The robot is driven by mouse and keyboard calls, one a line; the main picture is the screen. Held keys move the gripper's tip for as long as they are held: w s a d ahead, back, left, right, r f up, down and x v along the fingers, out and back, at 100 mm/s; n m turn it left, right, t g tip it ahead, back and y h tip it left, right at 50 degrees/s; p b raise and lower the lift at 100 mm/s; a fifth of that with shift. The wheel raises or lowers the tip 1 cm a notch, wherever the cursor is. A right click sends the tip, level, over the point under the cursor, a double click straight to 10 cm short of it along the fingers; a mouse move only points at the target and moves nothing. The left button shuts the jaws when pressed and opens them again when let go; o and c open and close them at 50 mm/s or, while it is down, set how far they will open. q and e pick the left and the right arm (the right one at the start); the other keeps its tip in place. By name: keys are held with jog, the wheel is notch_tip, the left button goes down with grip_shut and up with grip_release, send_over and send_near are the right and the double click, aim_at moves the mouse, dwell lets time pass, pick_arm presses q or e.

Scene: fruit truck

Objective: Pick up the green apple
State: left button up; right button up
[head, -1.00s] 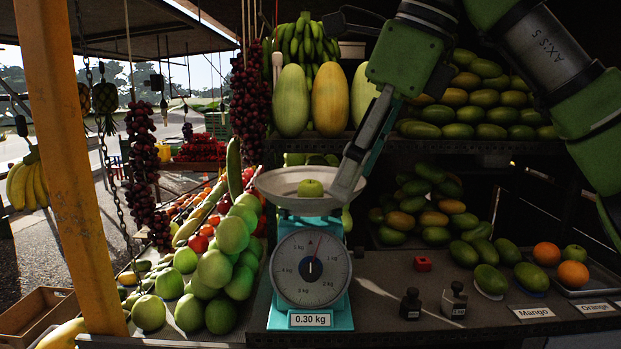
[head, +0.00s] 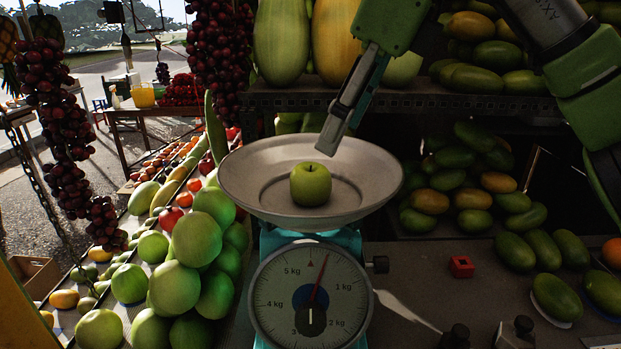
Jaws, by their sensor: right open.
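A green apple (head: 311,184) sits upright in the middle of the round metal pan (head: 250,190) of a teal kitchen scale (head: 310,290). My right gripper (head: 330,138) comes in from the upper right, with its fingertips just above and behind the apple, over the pan. The fingers are seen edge-on, and there is nothing between them; the apple looks apart from them. My left gripper is out of view.
A pile of round green fruit (head: 190,255) stands close to the left of the scale. Mangoes (head: 470,185) are heaped at right. A shelf edge (head: 450,103) with large melons (head: 282,42) is behind the pan. A small red cube (head: 461,266) lies on the counter.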

aim_at(314, 169)
jog(key=x, duration=0.4)
jog(key=shift+w+f, duration=0.2)
jog(key=shift+a+f+p, duration=0.2)
jog(key=shift+p, duration=0.3)
jog(key=a+f+p, duration=0.1)
jog(key=f, duration=0.1)
jog(key=a+f+p, duration=0.1)
jog(key=shift+w+a+f, duration=0.15)
jog(key=shift+a+f, duration=0.05)
jog(key=shift+f, duration=0.15)
jog(key=shift+w+f, duration=0.1)
jog(key=shift+f, duration=0.15)
jog(key=shift+r, duration=0.1)
jog(key=c, duration=1.3)
